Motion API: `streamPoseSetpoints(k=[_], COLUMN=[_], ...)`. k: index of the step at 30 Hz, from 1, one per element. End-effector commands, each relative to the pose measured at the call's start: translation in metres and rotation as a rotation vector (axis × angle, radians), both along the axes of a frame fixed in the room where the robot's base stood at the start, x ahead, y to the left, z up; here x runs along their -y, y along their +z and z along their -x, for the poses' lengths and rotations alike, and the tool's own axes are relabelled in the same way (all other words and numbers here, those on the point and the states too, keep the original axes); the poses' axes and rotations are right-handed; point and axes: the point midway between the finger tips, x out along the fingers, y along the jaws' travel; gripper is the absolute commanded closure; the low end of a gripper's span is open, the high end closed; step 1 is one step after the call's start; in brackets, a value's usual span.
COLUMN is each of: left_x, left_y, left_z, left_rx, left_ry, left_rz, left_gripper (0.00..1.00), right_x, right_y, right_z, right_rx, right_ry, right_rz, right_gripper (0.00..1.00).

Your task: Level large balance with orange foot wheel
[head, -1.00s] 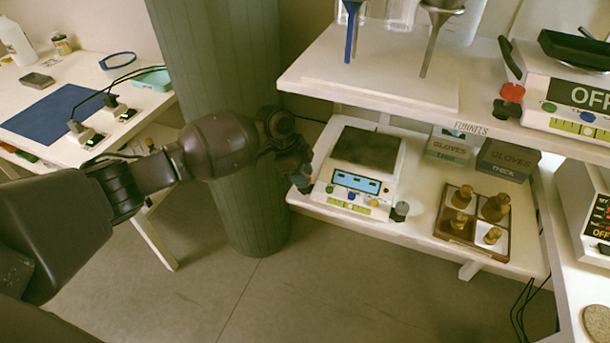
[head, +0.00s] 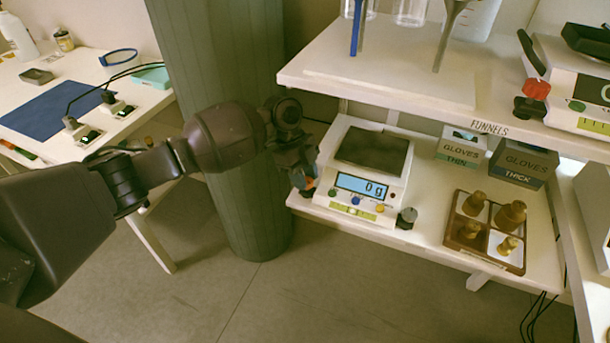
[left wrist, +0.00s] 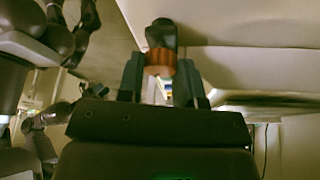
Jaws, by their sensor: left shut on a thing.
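The balance (head: 366,185) stands on the lower shelf, with a dark square pan and a lit display (head: 361,187) reading 0 g. A yellow-green level strip (head: 352,210) is on its front; its bubble is too small to read. The orange foot wheel (head: 308,184) is at its front left corner, mostly hidden by my left gripper (head: 303,178). In the left wrist view the orange wheel (left wrist: 160,58) sits between the two fingers, which are shut on it. A grey foot wheel (head: 407,217) is at the front right corner. My right gripper does not show.
A wooden tray (head: 450,240) of brass weights stands right of the balance, with glove boxes (head: 523,160) behind. The upper shelf (head: 390,90) overhangs the back. Another balance (head: 575,85) with a red foot wheel is at upper right. A green column (head: 225,90) stands behind my left arm.

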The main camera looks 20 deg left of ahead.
Motion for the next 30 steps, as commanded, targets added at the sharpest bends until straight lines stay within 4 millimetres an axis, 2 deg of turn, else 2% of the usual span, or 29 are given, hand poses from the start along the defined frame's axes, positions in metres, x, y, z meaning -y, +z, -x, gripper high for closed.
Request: streamPoseSetpoints(k=[7,8,12,23,26,30], left_x=[-0.001,-0.001,-0.001,-0.002,-0.005,-0.013], left_y=[0.001,0.001,0.001,0.004,0.014,0.038], left_z=[-0.001,-0.001,-0.001,-0.001,-0.003,-0.006], left_rx=[0.004,0.004,0.003,0.003,0.006,0.009], left_ry=[0.003,0.003,0.003,0.002,0.003,0.003], left_rz=[-0.003,-0.003,-0.002,-0.001,-0.001,0.0], left_gripper=[0.91,0.64,0.43,0.41,0.41,0.41], right_x=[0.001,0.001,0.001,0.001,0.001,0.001], right_y=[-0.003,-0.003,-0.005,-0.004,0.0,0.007], right_z=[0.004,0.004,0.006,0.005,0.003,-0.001], right_rx=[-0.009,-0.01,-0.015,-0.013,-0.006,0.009], right_ry=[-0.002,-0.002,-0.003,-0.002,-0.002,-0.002], right_rz=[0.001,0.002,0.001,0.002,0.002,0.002], right_gripper=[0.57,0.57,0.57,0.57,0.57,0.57])
